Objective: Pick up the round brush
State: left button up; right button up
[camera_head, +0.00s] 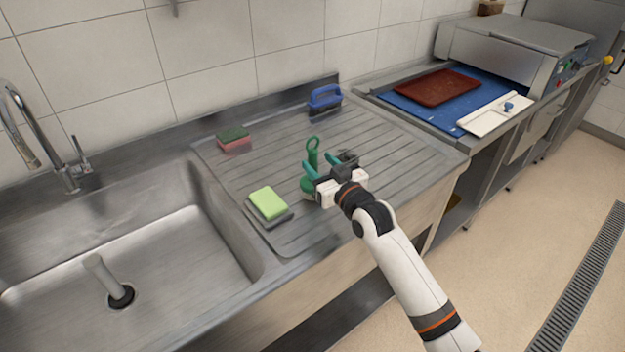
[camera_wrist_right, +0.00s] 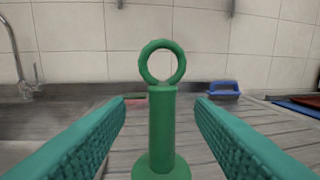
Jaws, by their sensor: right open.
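The round brush (camera_head: 312,152) is green, with an upright handle topped by a ring, and stands on the ridged steel drainboard. Its lower part is partly hidden behind my right gripper in the head view. In the right wrist view the brush (camera_wrist_right: 161,130) stands between the two teal fingers, with a gap on each side. My right gripper (camera_head: 324,166) is open around the handle side of the brush and not closed on it. My left gripper is not in view.
A light green sponge (camera_head: 267,203) lies left of my right gripper. A red and green sponge (camera_head: 233,140) and a blue-handled brush (camera_head: 325,97) lie farther back. The sink (camera_head: 150,250) is at left. A blue mat (camera_head: 412,109) bears a red board (camera_head: 437,86) and a white board (camera_head: 492,117).

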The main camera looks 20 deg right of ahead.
aim_at(316, 159)
jog(key=x, duration=0.3)
jog(key=shift+w+p, duration=0.35)
jog(key=shift+w+f, duration=0.15)
jog(key=shift+w, duration=0.2)
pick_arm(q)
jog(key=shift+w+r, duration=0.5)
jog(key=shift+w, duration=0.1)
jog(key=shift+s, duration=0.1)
